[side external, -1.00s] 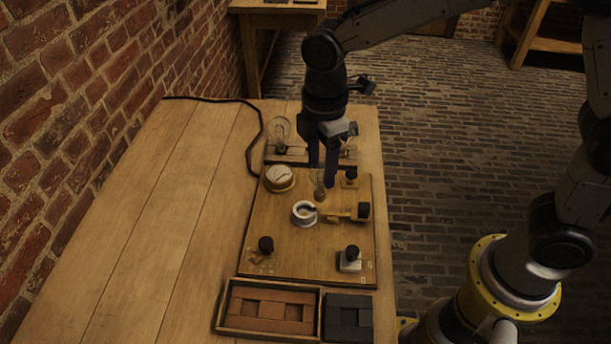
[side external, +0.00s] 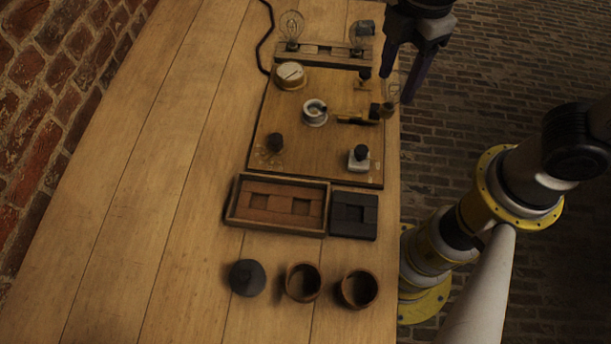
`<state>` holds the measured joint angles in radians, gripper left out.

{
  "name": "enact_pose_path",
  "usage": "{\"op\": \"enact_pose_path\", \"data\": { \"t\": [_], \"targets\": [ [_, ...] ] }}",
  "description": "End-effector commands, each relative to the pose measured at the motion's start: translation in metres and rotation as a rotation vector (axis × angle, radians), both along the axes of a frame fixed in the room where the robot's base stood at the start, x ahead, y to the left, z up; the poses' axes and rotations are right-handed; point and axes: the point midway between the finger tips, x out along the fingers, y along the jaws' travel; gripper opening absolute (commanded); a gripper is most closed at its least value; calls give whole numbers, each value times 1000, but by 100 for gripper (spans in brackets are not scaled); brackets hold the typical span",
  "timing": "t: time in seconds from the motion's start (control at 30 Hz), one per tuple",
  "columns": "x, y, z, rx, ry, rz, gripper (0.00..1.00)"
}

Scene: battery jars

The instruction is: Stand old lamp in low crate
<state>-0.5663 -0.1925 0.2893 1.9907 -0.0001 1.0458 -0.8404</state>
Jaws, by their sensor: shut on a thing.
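My gripper (side external: 398,84) is shut on a clear glass lamp (side external: 393,92) and holds it at the right edge of the wooden board (side external: 330,152). The fingers partly hide the lamp; its base and height above the board are hard to tell. A white ring-shaped socket (side external: 314,112) sits mid-board and looks empty.
The board carries a round dial (side external: 290,75), a brass-and-black switch (side external: 358,118) and black knobs. In front are a box (side external: 232,207) of brown blocks, a dark block tray (side external: 354,215), two open brown jars (side external: 303,283) (side external: 358,289) and a dark lidded one (side external: 247,278). The table's left side is clear.

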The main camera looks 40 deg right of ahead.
Motion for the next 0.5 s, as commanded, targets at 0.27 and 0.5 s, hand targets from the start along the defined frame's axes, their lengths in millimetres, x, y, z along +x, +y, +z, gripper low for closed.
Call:
{"op": "enact_pose_path", "data": {
  "t": [0.27,0.5],
  "targets": [
    [-56,50,-10,-4,4,230,0],
    [-81,68,-12,-6,6,346,0]
  ]
}}
